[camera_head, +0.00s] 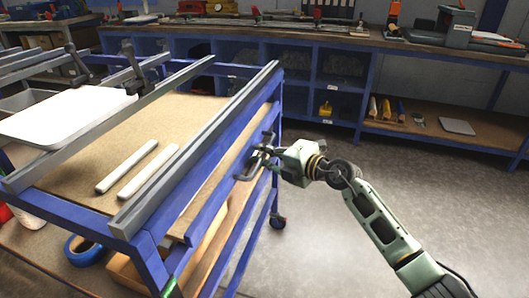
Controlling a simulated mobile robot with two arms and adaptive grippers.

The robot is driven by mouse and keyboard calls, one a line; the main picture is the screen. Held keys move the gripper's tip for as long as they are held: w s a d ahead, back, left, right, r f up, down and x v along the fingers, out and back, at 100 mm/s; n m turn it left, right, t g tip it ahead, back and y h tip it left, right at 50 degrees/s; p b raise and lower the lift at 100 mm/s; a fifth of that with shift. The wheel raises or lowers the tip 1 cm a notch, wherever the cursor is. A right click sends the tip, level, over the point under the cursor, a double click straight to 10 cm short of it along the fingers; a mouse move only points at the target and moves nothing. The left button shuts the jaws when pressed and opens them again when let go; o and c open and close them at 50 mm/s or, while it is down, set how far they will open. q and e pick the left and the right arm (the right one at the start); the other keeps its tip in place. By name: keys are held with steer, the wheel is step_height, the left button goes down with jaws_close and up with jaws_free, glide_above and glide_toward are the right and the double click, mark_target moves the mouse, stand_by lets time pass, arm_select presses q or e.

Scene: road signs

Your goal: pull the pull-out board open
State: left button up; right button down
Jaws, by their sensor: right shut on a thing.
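The pull-out board (208,188) shows as a strip of brown wood below the top rail of a blue cart (183,188). A blue front edge runs along it. A grey handle (243,177) sticks out from that front edge. My right gripper (260,158) reaches in from the right and is shut on the handle. Its fingers hide part of the handle, so the exact contact is hard to see. My left gripper is not in view.
Two pale bars (148,172) and a white panel (62,118) lie on the cart. Grey rails (205,142) run along its top. A workbench (330,40) with blue shelves stands behind. The grey floor (310,235) right of the cart is clear around my arm.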

steer(key=shift+d, duration=0.15)
steer(key=shift+s+d, duration=0.1)
steer(key=shift+d, duration=0.15)
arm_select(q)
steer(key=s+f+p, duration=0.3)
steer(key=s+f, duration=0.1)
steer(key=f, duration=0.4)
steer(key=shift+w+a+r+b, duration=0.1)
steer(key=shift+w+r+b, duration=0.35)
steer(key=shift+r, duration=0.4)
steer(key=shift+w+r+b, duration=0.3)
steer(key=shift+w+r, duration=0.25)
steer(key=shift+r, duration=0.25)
arm_select(e)
steer(key=s+d, duration=0.4)
steer(key=d, duration=0.9)
steer(key=s+d, duration=0.4)
steer(key=d, duration=0.9)
steer(key=shift+s, duration=0.25)
steer(key=shift+d, duration=0.1)
steer(key=c, duration=1.8)
jaws_free()
